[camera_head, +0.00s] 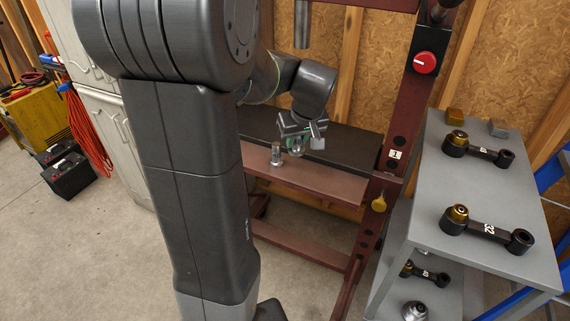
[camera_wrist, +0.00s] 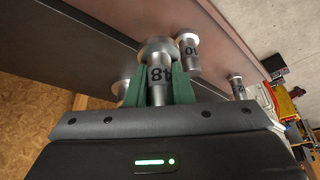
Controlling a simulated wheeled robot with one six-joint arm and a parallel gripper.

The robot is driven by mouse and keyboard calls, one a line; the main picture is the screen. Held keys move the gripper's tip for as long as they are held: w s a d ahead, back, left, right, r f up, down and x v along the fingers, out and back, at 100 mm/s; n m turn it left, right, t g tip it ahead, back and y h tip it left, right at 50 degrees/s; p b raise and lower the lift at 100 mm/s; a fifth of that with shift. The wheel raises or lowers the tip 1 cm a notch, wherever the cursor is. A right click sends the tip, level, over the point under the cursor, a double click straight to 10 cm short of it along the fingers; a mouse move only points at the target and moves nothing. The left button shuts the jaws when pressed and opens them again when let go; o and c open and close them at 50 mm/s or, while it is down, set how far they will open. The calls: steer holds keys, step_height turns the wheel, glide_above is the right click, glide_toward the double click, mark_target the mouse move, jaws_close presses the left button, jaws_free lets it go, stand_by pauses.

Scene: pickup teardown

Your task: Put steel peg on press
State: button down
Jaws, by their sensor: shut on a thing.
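My gripper (camera_head: 299,138) is over the dark red press bed (camera_head: 335,184) in the head view. In the wrist view its green fingers (camera_wrist: 158,82) are shut around a steel peg (camera_wrist: 158,71) with a wide flanged end and a dark number. In the head view this peg (camera_head: 297,150) shows just below the fingers. I cannot tell whether it touches the bed. Another steel peg (camera_head: 276,156) stands on the bed to the left. The wrist view shows more numbered steel pegs (camera_wrist: 190,55) close beside the held one; one is partly hidden behind the left finger.
The press upright (camera_head: 402,130) with a red knob (camera_head: 425,62) stands to the right, and the press ram (camera_head: 301,25) hangs above. A grey cart (camera_head: 470,192) at the right holds black arms with bushings. Black batteries (camera_head: 66,171) and a cabinet stand at the left.

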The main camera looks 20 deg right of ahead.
mark_target(299, 151)
steer(key=shift+f, duration=3.1)
steer(key=shift+b, duration=0.3)
steer(key=shift+f, duration=0.15)
steer(key=c, duration=1.3)
jaws_free()
steer(key=shift+o, duration=0.2)
steer(key=shift+s+r, duration=0.1)
steer(key=shift+r, duration=0.35)
steer(key=p+v, duration=0.1)
steer(key=v, duration=1)
steer(key=shift+s, duration=0.15)
steer(key=shift+r, duration=0.15)
